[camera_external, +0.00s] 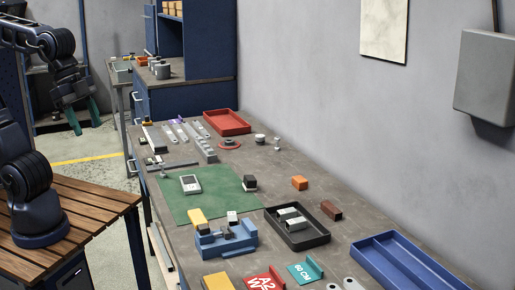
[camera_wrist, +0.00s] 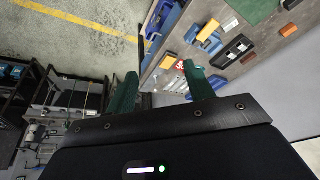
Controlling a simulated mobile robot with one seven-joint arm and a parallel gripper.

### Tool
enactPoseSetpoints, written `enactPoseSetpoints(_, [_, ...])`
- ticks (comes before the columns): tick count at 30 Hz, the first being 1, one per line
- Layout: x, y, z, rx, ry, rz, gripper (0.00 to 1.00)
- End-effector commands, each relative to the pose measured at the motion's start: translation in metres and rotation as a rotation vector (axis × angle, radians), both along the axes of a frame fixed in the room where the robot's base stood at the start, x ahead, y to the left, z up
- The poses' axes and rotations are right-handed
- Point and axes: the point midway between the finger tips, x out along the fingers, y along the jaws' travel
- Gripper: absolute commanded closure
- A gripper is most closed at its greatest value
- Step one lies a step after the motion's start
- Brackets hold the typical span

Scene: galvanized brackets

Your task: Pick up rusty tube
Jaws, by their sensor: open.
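A short rust-brown, box-shaped piece (camera_external: 331,209), which looks like the rusty tube, lies on the grey workbench (camera_external: 275,165) just right of a black tray (camera_external: 318,236). Whether it is hollow is too small to tell. My gripper (camera_external: 86,116), with teal fingers, hangs at the upper left, over the floor beyond the wooden-slat table, well away from the brown piece. In the wrist view my gripper (camera_wrist: 160,85) is open, with nothing between its fingers. A small brown piece (camera_wrist: 289,29) shows at the upper right there, maybe the same one.
An orange block (camera_external: 299,182) lies behind the black tray, which holds grey metal parts. A blue tray (camera_external: 420,265) stands at the front right and a red tray (camera_external: 227,121) at the back. A blue vise (camera_external: 226,241) stands left. The wall borders the bench.

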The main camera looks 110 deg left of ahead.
Motion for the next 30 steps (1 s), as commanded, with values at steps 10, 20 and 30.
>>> enactPoseSetpoints(10, [0.104,0.027,0.032,0.038,0.051,-0.107,0.47])
enactPoseSetpoints(20, [0.203,0.069,0.038,0.053,0.089,-0.215,0.47])
enactPoseSetpoints(30, [0.302,0.129,0.02,0.049,0.114,-0.329,0.47])
